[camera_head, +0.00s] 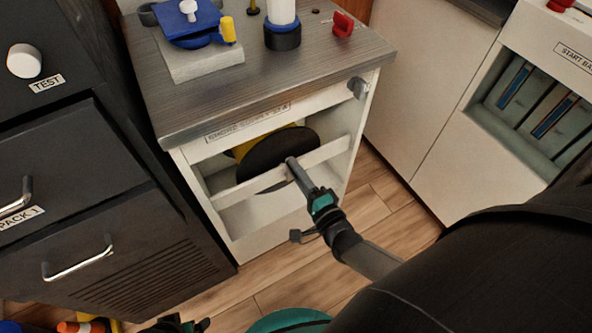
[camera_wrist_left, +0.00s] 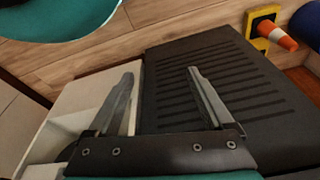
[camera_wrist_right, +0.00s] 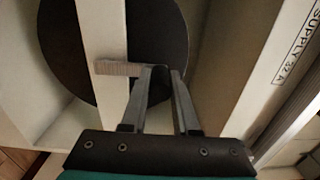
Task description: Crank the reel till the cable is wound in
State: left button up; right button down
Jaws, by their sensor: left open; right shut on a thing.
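The reel (camera_head: 262,158) sits inside the white cabinet under the grey counter, with a large dark disc facing me. A yellow part (camera_head: 238,151), perhaps cable, shows behind the disc. My right gripper (camera_head: 291,164) reaches in at the disc. In the right wrist view, the jaws of my right gripper (camera_wrist_right: 160,72) are shut on the end of a short, light crank handle (camera_wrist_right: 118,67). The jaws hide part of it. My left gripper (camera_wrist_left: 160,72) is open and empty, low in front of the dark cabinet. It barely shows in the head view (camera_head: 185,325).
A white rail (camera_head: 326,153) crosses in front of the disc. The counter (camera_head: 190,110) above holds a blue device (camera_head: 188,22), a white cylinder (camera_head: 282,12) and a red part (camera_head: 343,24). Dark drawers (camera_head: 75,210) stand left. An orange cone (camera_wrist_left: 278,36) is on the floor.

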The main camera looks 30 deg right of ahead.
jog(key=shift+d, duration=0.1)
jog(key=c, duration=0.7)
grip_release()
pick_arm(q)
notch_tip(320, 180, down, 5)
jog(key=s+a+p, duration=0.1)
jog(key=s+p, duration=0.1)
jog(key=shift+s+a+p, duration=0.25)
jog(key=shift+s+p, duration=0.05)
jog(key=shift+p, duration=0.05)
pick_arm(e)
jog(key=s, duration=1.5)
jog(key=shift+s+d, duration=0.15)
jog(key=shift+d, duration=0.1)
